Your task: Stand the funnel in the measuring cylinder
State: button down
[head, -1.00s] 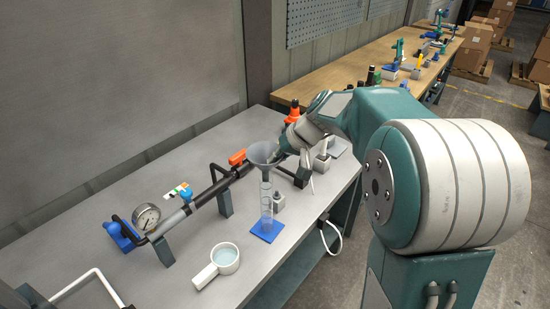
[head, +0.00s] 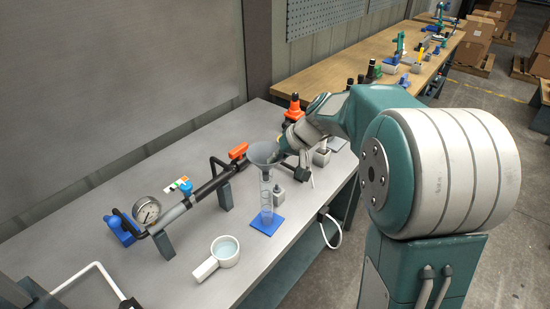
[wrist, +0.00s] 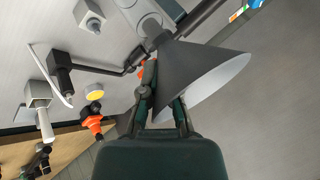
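The grey funnel (head: 265,152) is upright, wide mouth up, directly over the clear measuring cylinder (head: 266,198) on its blue base (head: 267,223). In the head view its narrow end meets the cylinder's top; I cannot tell how far the spout is inside. My gripper (head: 283,152) is at the funnel's right side. In the wrist view the funnel's dark cone (wrist: 195,72) lies between the fingers of my gripper (wrist: 164,108), which are shut on its wall near the rim. The fingertips are partly hidden.
A black pipe with a pressure gauge (head: 147,209) and orange valve handle (head: 238,150) runs behind the cylinder. A white handled cup (head: 224,251) of pale liquid stands front left. The bench's left rear is clear.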

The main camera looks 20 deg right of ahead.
jog(key=shift+f, duration=0.4)
jog(key=c, duration=0.7)
grip_release()
jog(key=v, duration=1.2)
jog(key=shift+f, duration=0.1)
jog(key=s+a+f+h, duration=0.1)
jog(key=s+a+h, duration=0.1)
jog(key=s, duration=0.6)
jog(key=s+a+f+t+h, duration=0.1)
jog(key=s+h, duration=0.1)
jog(key=s, duration=0.5)
jog(key=s+a+f+h, duration=0.1)
jog(key=s+a, duration=0.1)
jog(key=s, duration=0.6)
jog(key=shift+s+a+f+t+h, duration=0.3)
jog(key=shift+s+a+f+h, duration=0.05)
jog(key=shift+h, duration=0.05)
